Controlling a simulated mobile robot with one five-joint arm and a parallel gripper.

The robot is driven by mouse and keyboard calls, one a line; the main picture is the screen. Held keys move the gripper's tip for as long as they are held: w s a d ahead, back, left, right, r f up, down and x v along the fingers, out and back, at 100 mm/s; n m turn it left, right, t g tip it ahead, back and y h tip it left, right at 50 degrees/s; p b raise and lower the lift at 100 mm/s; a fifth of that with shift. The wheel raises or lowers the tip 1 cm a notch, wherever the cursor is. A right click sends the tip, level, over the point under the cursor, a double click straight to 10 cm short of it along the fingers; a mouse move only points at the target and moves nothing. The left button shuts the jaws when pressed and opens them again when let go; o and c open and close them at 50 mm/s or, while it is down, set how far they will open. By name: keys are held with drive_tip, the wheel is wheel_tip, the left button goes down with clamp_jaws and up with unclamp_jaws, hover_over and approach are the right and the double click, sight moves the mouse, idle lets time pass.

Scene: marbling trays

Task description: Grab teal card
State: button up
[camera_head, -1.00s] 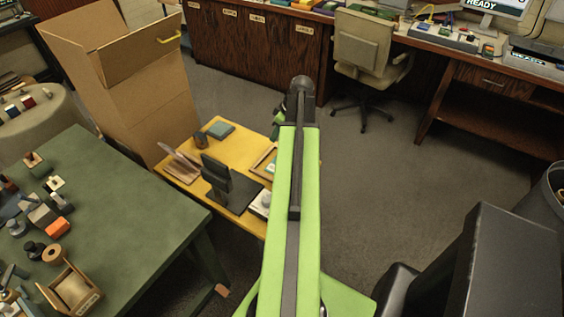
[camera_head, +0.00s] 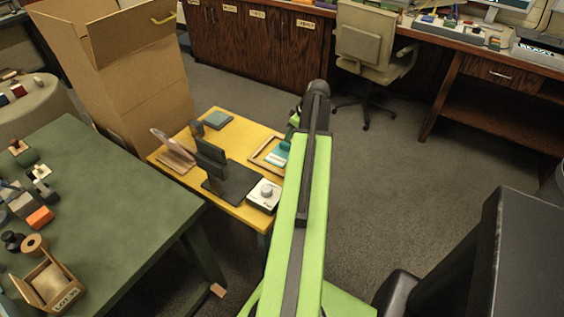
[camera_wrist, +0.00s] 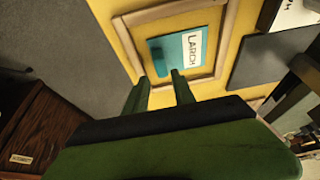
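The teal card (camera_wrist: 178,54) has a white label reading LARCH. It lies inside a shallow wooden-framed tray (camera_wrist: 128,22) on the yellow table (camera_wrist: 108,24). In the head view the card (camera_head: 277,157) shows just left of my arm, in the tray (camera_head: 256,152), whose right side my arm partly hides. My gripper (camera_wrist: 159,80) is open and empty. In the wrist view its two green fingertips are apart, near the card's lower edge, with the card beyond them. I cannot tell the height of the fingertips above the tray. In the head view my arm mostly hides the gripper.
A dark stand (camera_head: 212,158) and a white device with a knob (camera_head: 264,194) are on the yellow table near the tray. A dull teal slab (camera_head: 218,119) lies at its far edge. A green table (camera_head: 110,200) is left. Open floor (camera_head: 385,200) lies right.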

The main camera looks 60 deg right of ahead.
sight(286, 144)
drive_tip(key=shift+x, duration=0.75)
drive_tip(key=b+x, duration=0.5)
drive_tip(key=shift+f, duration=0.15)
drive_tip(key=shift+a, duration=0.1)
clamp_jaws()
